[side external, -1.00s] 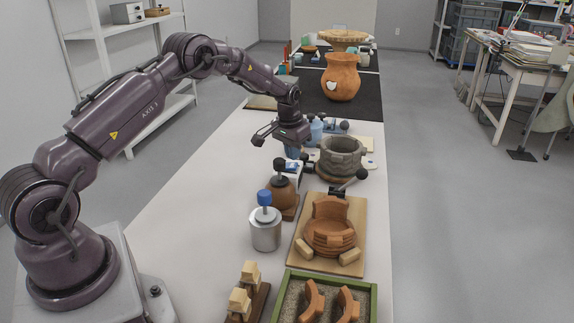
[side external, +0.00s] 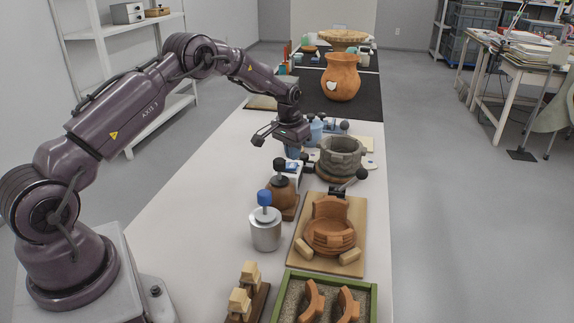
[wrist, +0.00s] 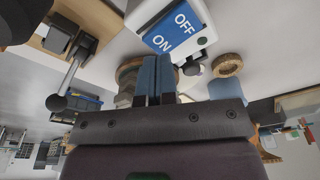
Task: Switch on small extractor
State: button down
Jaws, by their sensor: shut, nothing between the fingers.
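The small extractor's switch appears to be a white box with a blue ON/OFF label (wrist: 172,31), at the top centre of the wrist view. A small green spot (wrist: 202,41) and a dark lever-like part (wrist: 193,67) show at its lower right. In the side view the white and blue box (side external: 293,167) sits on the bench, partly hidden. My gripper (wrist: 157,62) is shut and empty, its blue fingertips close to the label's lower edge; I cannot tell whether they touch. In the side view my gripper (side external: 292,153) points down just above the box.
A brown pot with a dark knob (side external: 281,187) and a metal canister with a blue knob (side external: 265,228) stand in front. A grey vessel (side external: 341,157) stands to the right. A sherd assembly (side external: 329,232) and a green-rimmed sand tray (side external: 374,300) are nearer. The bench's left side is clear.

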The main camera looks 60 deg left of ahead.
aim_at(293, 166)
jog(key=shift+f, duration=1.25)
dwell(0.4)
jog(key=shift+r, duration=3.05)
jog(key=shift+d+r, duration=0.1)
jog(key=shift+r, duration=0.1)
jog(key=s+d+r+t, duration=0.1)
jog(key=s+d+r, duration=0.3)
jog(key=r, duration=0.3)
jog(key=s+d+r+m, duration=0.1)
jog(key=s+d+r, duration=0.2)
jog(key=d+r, duration=0.3)
jog(key=s+d+r+t, duration=0.1)
jog(key=s+d+r, duration=0.25)
jog(key=r, duration=0.35)
jog(key=s+d+m+t, duration=0.1)
jog(key=s+d, duration=0.3)
jog(key=s, duration=0.7)
jog(key=s+d+r+m, duration=0.1)
jog(key=s+d, duration=0.3)
jog(key=s, duration=0.7)
jog(key=shift+s+r+t, duration=0.15)
jog(key=shift+s+t, duration=0.05)
jog(key=shift+t, duration=0.2)
